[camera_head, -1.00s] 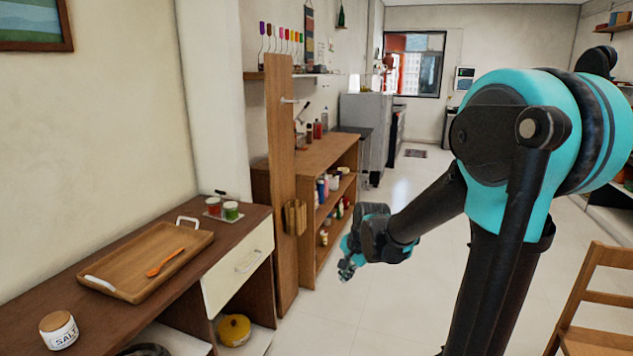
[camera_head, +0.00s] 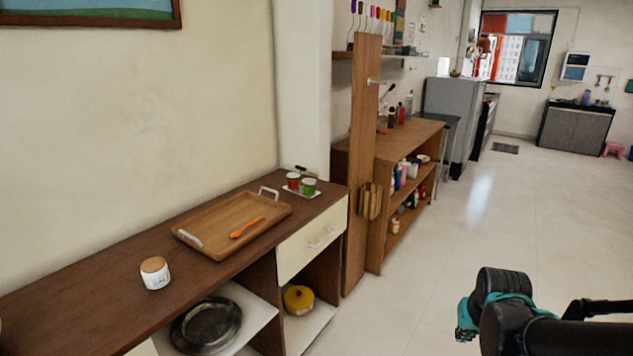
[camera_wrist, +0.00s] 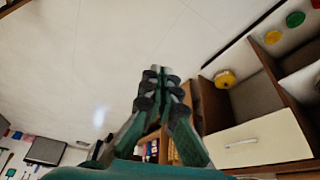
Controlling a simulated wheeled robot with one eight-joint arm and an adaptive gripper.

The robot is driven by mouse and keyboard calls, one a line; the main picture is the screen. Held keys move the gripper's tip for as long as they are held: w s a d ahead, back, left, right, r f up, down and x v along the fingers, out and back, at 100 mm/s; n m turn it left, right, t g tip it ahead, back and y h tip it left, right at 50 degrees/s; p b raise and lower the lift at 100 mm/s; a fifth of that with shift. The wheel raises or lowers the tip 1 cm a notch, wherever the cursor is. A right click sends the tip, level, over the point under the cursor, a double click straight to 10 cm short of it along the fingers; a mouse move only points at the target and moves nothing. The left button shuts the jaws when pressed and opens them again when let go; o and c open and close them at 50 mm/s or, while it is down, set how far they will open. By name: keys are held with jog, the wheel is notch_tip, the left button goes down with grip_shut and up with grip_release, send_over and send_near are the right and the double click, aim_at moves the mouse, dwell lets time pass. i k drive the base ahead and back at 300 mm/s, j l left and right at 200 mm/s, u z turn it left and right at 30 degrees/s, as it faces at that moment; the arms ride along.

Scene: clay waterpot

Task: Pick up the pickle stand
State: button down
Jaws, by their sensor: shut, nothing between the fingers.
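The pickle stand (camera_head: 300,192) is a small pale tray with a dark handle, holding a red jar (camera_head: 293,181) and a green jar (camera_head: 309,186). It stands at the far right end of the dark wooden counter, beside the wall corner. My gripper (camera_head: 466,322) is low at the bottom right of the head view, over the floor and well apart from the stand. In the wrist view my gripper (camera_wrist: 160,72) is shut and empty, its fingers together. The stand is not clearly made out in the wrist view.
A wooden tray (camera_head: 192,222) with an orange spoon (camera_head: 247,228) lies on the counter (camera_head: 108,290), left of the stand. A salt jar (camera_head: 155,273) stands nearer. A tall wooden panel (camera_head: 361,150) and shelf unit (camera_head: 414,135) rise beyond. The floor (camera_head: 520,220) to the right is clear.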

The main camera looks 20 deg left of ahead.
aim_at(307, 191)
jog(key=i+u, duration=0.2)
jog(key=u, duration=0.2)
jog(key=i+l+u, duration=0.1)
jog(key=u, duration=0.3)
jog(key=i, duration=0.05)
